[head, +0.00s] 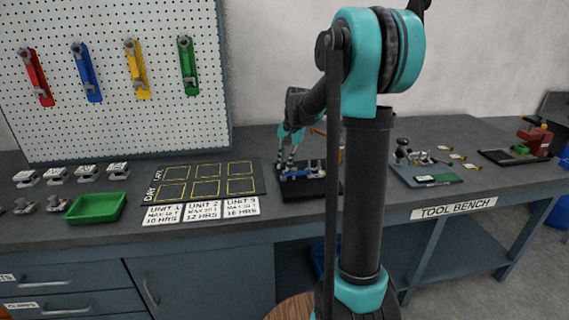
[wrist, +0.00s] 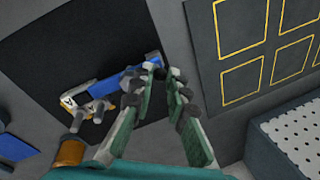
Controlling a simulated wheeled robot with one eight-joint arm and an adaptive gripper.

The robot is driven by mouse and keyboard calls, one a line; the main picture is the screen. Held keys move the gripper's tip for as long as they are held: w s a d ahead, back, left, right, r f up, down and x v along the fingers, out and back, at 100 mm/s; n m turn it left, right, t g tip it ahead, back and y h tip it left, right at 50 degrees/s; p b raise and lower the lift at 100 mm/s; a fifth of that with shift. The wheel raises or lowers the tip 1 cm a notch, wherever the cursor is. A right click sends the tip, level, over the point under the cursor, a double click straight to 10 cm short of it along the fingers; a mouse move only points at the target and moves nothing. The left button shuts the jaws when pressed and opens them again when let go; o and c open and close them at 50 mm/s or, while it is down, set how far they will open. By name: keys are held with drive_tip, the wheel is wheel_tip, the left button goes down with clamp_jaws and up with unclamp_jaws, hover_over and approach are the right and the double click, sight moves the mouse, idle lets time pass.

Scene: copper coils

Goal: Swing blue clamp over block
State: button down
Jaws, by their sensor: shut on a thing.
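The blue clamp (wrist: 112,82) lies across a black base plate (wrist: 55,60) in the wrist view. In the head view the clamp (head: 296,171) shows as a small blue bar on the black base (head: 300,189). My gripper (wrist: 154,71) has its fingertips close together at the clamp's right end in the wrist view, shut on it; the contact is partly hidden by the fingers. In the head view my gripper (head: 284,163) reaches down to the base's left side. A small pale block with yellow (wrist: 73,101) sits by the clamp's other end, partly covered by grey metal parts.
A copper-coloured cylinder (wrist: 70,152) stands near the plate's edge. A black board with yellow squares (head: 207,168) lies left of the base, with a green tray (head: 95,208) farther left. My arm column hides part of the bench right of the base.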

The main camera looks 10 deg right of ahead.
drive_tip(key=c, duration=1.8)
unclamp_jaws()
drive_tip(key=shift+o, duration=0.2)
wheel_tip(320, 180, up, 12)
drive_tip(key=s+d, duration=0.1)
drive_tip(key=d, duration=0.1)
drive_tip(key=shift+s, duration=0.15)
drive_tip(key=shift+f, duration=0.1)
drive_tip(key=s+f+n+t+h, duration=0.1)
drive_tip(key=s+f+n, duration=0.2)
drive_tip(key=s+f, duration=0.8)
drive_tip(key=s+d+f+n+t, duration=0.1)
drive_tip(key=s+f+n+t, duration=0.1)
drive_tip(key=s+f, duration=0.9)
drive_tip(key=s+n, duration=0.1)
drive_tip(key=s, duration=0.4)
drive_tip(key=shift+s+d+f+n+h, duration=0.3)
drive_tip(key=shift+f+h, duration=0.1)
